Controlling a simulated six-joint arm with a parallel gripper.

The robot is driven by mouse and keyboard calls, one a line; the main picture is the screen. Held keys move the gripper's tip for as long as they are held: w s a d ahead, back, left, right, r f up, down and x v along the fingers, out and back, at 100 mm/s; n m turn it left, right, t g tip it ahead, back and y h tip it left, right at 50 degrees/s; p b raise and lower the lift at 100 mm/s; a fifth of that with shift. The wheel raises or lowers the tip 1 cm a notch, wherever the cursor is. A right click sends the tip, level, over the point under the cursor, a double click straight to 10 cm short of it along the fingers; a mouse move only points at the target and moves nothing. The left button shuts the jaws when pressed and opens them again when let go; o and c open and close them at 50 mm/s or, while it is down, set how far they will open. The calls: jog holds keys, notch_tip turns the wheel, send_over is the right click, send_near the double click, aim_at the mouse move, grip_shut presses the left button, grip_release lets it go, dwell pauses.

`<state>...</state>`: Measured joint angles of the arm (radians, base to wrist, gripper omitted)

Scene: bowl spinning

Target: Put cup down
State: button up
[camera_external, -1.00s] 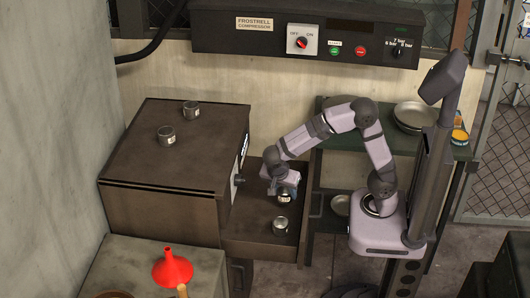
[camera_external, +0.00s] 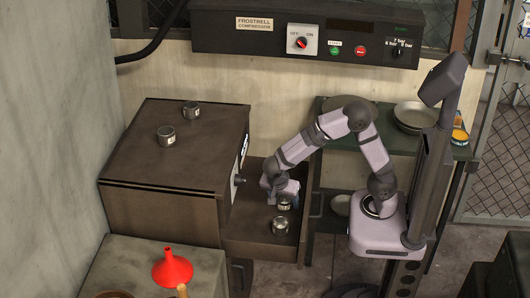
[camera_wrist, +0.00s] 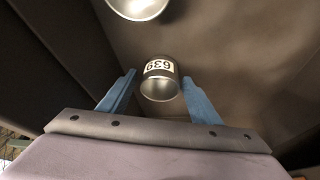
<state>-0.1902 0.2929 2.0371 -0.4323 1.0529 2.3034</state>
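A small metal cup with a white "639" label (camera_wrist: 160,78) stands between and just beyond my gripper's two blue fingers (camera_wrist: 158,95) in the wrist view, with a narrow gap on each side. In the external view this cup (camera_external: 285,204) is in the open brown drawer (camera_external: 250,225), directly below my gripper (camera_external: 281,197). My gripper is open. A second metal cup (camera_external: 280,226) stands in the drawer nearer the front. Part of it shows at the top of the wrist view (camera_wrist: 138,6).
Two more cups (camera_external: 166,136) (camera_external: 191,109) stand on top of the brown cabinet (camera_external: 170,165) at left. A red funnel (camera_external: 172,268) is on the front-left counter. Pans (camera_external: 415,116) lie on the green shelf at right. The drawer has bare floor around the cups.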

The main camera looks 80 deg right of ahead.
dwell(0.3)
jog(key=shift+r, duration=0.2)
jog(key=p+v, duration=0.1)
jog(key=v, duration=1.1)
jog(key=s+r+n+y+p, duration=0.1)
jog(key=s+n+p, duration=0.2)
jog(key=n+p, duration=0.2)
jog(key=s+d+r+n+y+p, duration=0.1)
jog(key=s+r+n+p, duration=0.1)
jog(key=s+n+p, duration=0.2)
jog(key=s+d+r+n+y+p, duration=0.1)
jog(key=s+r+n+y+p, duration=0.1)
jog(key=n+p, duration=0.5)
jog(key=shift+s+r+n+t, duration=0.25)
jog(key=shift+s+n+t, duration=0.15)
jog(key=shift+s+n, duration=0.4)
jog(key=n+p, duration=0.1)
jog(key=s+n+p, duration=0.1)
jog(key=n, duration=0.1)
jog(key=shift+s+a+r, duration=0.1)
jog(key=shift+s+r, duration=0.15)
jog(key=shift+o, duration=0.4)
jog(key=shift+s+f+n+t+y, duration=0.1)
jog(key=shift+n+t+y, duration=0.2)
